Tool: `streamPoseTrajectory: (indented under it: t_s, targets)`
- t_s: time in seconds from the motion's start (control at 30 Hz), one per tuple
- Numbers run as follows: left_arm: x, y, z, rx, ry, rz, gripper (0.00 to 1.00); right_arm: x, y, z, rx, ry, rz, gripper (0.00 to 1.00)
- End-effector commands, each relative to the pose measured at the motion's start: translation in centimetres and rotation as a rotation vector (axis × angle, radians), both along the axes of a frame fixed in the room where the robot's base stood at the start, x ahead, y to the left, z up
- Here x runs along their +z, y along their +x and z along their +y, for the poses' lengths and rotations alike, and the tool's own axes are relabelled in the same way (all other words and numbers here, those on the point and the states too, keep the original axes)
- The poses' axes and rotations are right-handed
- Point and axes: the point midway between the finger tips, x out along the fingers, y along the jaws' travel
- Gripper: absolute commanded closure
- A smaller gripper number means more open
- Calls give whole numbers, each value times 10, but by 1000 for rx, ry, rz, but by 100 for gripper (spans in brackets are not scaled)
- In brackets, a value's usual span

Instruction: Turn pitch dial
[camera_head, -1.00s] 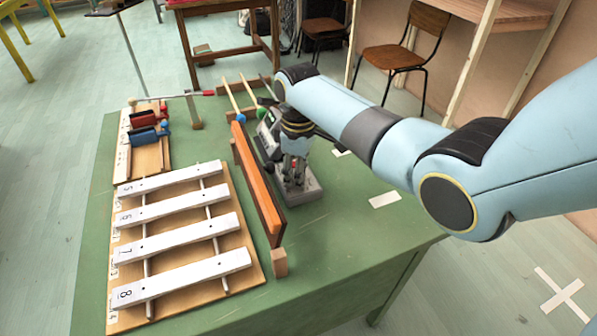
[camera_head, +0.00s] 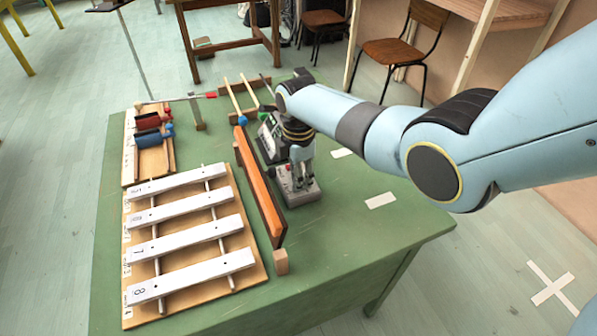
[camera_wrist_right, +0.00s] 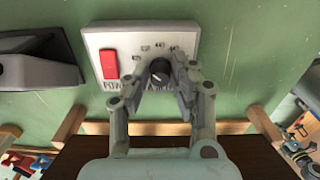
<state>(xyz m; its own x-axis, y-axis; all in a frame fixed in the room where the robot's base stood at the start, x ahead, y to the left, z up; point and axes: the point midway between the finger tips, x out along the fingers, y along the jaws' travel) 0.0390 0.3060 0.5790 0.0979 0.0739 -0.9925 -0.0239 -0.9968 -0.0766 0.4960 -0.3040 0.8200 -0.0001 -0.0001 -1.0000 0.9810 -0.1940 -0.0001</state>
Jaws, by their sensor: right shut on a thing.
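The pitch dial (camera_wrist_right: 160,70) is a small dark knob on a grey box with printed numbers around it. The grey box (camera_head: 312,192) stands on the green table, just right of the orange-topped wooden bar. My right gripper (camera_wrist_right: 160,84) points down at the box, with its fingers on both sides of the dial and shut on it. In the head view my right gripper (camera_head: 300,180) partly hides the box, and the dial cannot be made out there. A red switch (camera_wrist_right: 109,64) sits left of the dial in the wrist view. My left gripper is not in view.
A dark device with a screen (camera_head: 270,138) stands just behind the box. The long orange-topped bar (camera_head: 258,185) runs close along its left. White numbered bars (camera_head: 190,238) lie on a board further left. The table's right side (camera_head: 370,240) is mostly clear.

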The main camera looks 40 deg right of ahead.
Motion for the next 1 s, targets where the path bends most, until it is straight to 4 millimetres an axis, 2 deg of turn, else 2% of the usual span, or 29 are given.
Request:
streamPoseTrajectory:
  t_s: [0.4,0.97,1.0]
  targets:
    - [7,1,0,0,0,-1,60,0,-1,1,204,2,2,100]
    - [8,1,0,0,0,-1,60,-1,-1,1,238,1,2,100]
    - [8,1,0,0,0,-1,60,-1,-1,1,238,1,2,75]
